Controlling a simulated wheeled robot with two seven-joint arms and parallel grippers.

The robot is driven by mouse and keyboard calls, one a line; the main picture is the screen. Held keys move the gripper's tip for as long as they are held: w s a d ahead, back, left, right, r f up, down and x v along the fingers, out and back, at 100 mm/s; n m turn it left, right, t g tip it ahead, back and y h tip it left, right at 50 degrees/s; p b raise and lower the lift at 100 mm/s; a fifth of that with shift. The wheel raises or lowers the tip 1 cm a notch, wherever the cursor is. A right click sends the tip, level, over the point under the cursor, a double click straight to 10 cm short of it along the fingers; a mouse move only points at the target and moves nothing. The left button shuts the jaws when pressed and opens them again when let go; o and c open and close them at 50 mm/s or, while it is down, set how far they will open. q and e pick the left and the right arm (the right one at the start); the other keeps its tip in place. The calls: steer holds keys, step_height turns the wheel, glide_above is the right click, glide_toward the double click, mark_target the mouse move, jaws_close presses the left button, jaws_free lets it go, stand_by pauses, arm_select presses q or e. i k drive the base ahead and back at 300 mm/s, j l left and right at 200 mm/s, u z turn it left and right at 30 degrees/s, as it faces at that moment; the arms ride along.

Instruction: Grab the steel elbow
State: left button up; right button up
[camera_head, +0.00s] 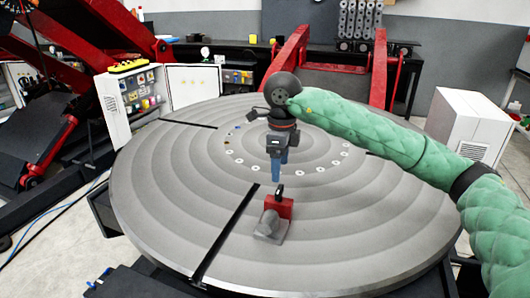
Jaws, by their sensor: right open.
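A grey, rounded metal piece that looks like the steel elbow (268,224) sits on the near part of the round turntable (350,245). It is right in front of a small red block (280,206) with a black top; I cannot tell whether the two are joined. My right gripper (279,176) has blue fingers that point down. It is open and appears empty, above and behind the red block and apart from the elbow. My left gripper is not in view.
The turntable has a ring of small holes around its middle and dark slots, one (228,232) just left of the elbow. Red machine arms (290,62) stand behind it. An open control cabinet (133,98) is at the left and a white box (468,128) at the right.

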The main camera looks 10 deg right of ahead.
mark_target(271, 229)
steer(key=k, duration=1.5)
